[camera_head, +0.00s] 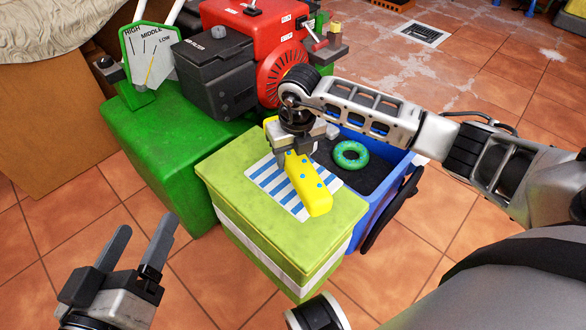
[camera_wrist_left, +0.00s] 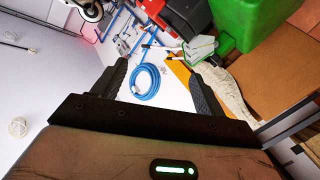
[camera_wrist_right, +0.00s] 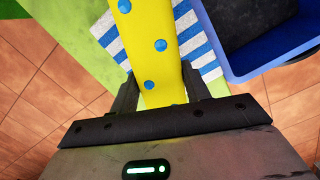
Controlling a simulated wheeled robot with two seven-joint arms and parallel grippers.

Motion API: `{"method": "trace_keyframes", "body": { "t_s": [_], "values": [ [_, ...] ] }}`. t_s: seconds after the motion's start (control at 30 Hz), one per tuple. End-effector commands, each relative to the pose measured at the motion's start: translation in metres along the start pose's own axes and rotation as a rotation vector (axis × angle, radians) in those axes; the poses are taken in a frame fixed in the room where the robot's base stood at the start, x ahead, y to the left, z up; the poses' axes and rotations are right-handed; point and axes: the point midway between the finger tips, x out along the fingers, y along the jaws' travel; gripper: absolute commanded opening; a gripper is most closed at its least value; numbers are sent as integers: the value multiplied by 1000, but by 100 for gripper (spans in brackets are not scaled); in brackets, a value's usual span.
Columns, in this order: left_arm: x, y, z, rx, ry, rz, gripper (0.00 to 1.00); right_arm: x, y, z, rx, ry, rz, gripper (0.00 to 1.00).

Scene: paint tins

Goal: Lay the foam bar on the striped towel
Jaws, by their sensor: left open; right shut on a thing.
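The foam bar (camera_head: 309,184) is yellow with blue dots. My right gripper (camera_head: 296,152) is shut on it and holds it over the striped towel. The bar also shows between the fingers in the right wrist view (camera_wrist_right: 150,50). The striped towel (camera_head: 268,183) is blue and white and lies flat on a lime green box (camera_head: 232,174); the bar hides part of it. I cannot tell whether the bar touches the towel. My left gripper (camera_head: 140,245) is open and empty, low at the left, away from the box.
A blue bin (camera_head: 372,208) with a dark inside stands right of the box, with a green ring (camera_head: 350,155) in it. A green block (camera_head: 165,150) and a red machine (camera_head: 255,35) stand behind. Tiled floor is free in front.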

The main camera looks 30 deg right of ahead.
Motion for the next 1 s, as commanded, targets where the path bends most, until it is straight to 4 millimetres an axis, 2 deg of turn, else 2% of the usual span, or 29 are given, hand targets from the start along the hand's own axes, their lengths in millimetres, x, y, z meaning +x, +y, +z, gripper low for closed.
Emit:
{"method": "trace_keyframes", "body": {
  "t_s": [0.17,0.4,0.53,0.77,0.8,0.83,0.87,1.0],
  "values": [
    [0,1,0,-21,13,14,72,11,-1,7,1,0,0,24],
    [3,2,-8,-5,78,41,72,43,-2,5,1,2,0,24],
    [4,3,-15,1,95,46,72,43,-2,5,0,-1,0,24],
    [4,2,-12,6,95,43,72,46,-2,5,0,0,0,24],
    [4,3,-14,11,99,44,72,45,-2,5,0,0,0,55],
    [4,3,-14,11,99,44,72,45,-2,5,0,0,0,63],
    [4,3,-14,11,98,44,72,45,-2,5,0,0,0,68],
    [3,3,-13,13,96,45,72,45,-2,5,1,0,0,68]
  ]
}}
